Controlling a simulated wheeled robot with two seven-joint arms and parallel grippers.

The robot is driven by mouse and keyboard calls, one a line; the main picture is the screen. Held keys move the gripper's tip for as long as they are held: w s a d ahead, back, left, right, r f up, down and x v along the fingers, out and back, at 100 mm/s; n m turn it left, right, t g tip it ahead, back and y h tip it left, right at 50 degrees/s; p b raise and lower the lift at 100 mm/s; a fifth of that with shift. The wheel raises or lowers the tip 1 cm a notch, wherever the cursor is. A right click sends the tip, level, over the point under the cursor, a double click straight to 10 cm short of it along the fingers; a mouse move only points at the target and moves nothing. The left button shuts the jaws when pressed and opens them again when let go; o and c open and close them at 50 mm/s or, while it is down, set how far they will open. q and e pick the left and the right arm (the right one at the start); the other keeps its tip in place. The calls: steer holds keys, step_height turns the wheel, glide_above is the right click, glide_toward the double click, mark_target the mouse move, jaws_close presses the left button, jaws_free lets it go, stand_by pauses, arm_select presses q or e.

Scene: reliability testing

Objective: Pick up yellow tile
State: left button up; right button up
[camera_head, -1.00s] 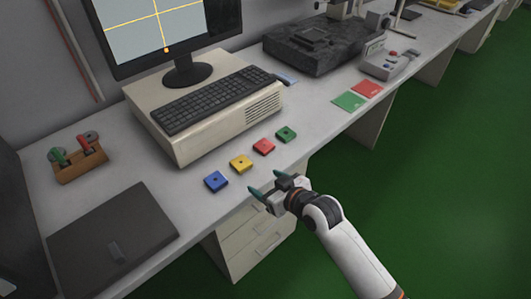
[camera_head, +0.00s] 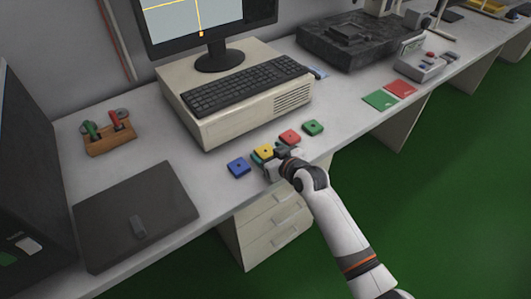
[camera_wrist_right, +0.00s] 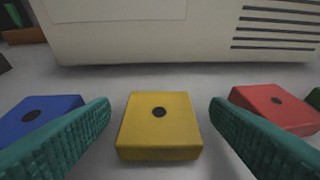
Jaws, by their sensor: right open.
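The yellow tile (camera_head: 264,151) lies flat on the grey table in front of the beige computer case, with a dark hole in its top. In the right wrist view the yellow tile (camera_wrist_right: 159,126) sits centred between the two teal fingers. My right gripper (camera_head: 266,156) is open at the front edge of the tile; a finger shows on each side (camera_wrist_right: 160,130) with a gap to the tile. The gripper partly hides the tile's near side in the head view. My left gripper is not in view.
A blue tile (camera_head: 238,168) lies left of the yellow one; a red tile (camera_head: 290,136) and a green tile (camera_head: 313,127) lie to the right. The beige case (camera_head: 210,128) with a keyboard (camera_head: 245,86) stands behind. A black flat case (camera_head: 135,215) lies at left.

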steer(key=c, duration=1.1)
